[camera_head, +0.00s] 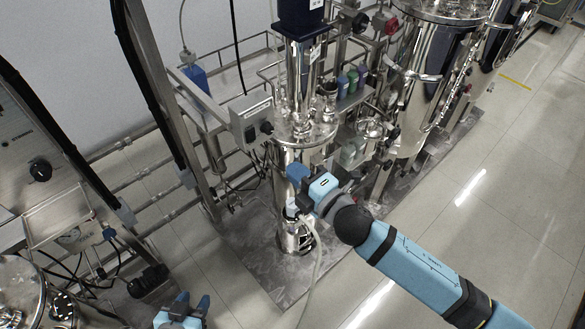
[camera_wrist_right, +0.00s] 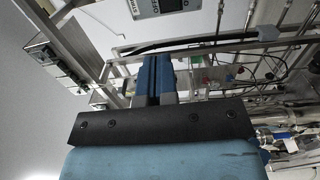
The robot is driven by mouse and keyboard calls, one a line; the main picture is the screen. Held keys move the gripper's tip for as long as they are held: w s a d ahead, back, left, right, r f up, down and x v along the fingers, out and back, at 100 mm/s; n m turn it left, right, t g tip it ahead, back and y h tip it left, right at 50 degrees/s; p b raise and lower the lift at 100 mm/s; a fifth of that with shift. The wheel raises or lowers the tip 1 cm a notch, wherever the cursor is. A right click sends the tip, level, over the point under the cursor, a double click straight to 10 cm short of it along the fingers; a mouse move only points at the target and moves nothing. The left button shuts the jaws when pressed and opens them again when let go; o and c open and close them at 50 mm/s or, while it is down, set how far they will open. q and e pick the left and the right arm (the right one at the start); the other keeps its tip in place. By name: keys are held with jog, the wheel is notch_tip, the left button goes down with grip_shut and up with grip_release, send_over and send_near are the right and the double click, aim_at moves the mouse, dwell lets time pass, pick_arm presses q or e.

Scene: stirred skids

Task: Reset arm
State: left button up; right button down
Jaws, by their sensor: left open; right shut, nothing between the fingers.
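My right arm comes in from the lower right of the head view. Its blue right gripper (camera_head: 296,173) is in front of the steel stirred vessel (camera_head: 296,155), at about the height of its lower body. In the right wrist view the two blue fingers (camera_wrist_right: 155,78) are together with nothing between them. Whether they touch the vessel cannot be told. My left gripper (camera_head: 190,301) is at the bottom edge of the head view, with its blue fingertips apart and empty. Most of the left arm is out of view.
A grey control box (camera_head: 251,120) is fixed left of the vessel. A larger steel tank (camera_head: 425,70) stands behind to the right. A metal frame post (camera_head: 165,90) and a panel (camera_head: 35,150) are at left. Tiled floor (camera_head: 500,190) is clear at right.

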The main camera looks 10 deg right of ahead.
dwell(0.3)
jog(key=s+d+f+m+g+h+p, duration=0.1)
jog(key=s+d+f+m+g+h, duration=0.1)
jog(key=s+d+f+m, duration=0.4)
jog(key=s+d+f+m+g+h+p, duration=0.1)
jog(key=s+d+f+m+h, duration=0.4)
jog(key=s+f+m, duration=0.7)
jog(key=d+m+g, duration=0.1)
jog(key=m, duration=0.2)
jog(key=shift+s+d+m+p, duration=0.25)
jog(key=shift+d+m+p, duration=0.15)
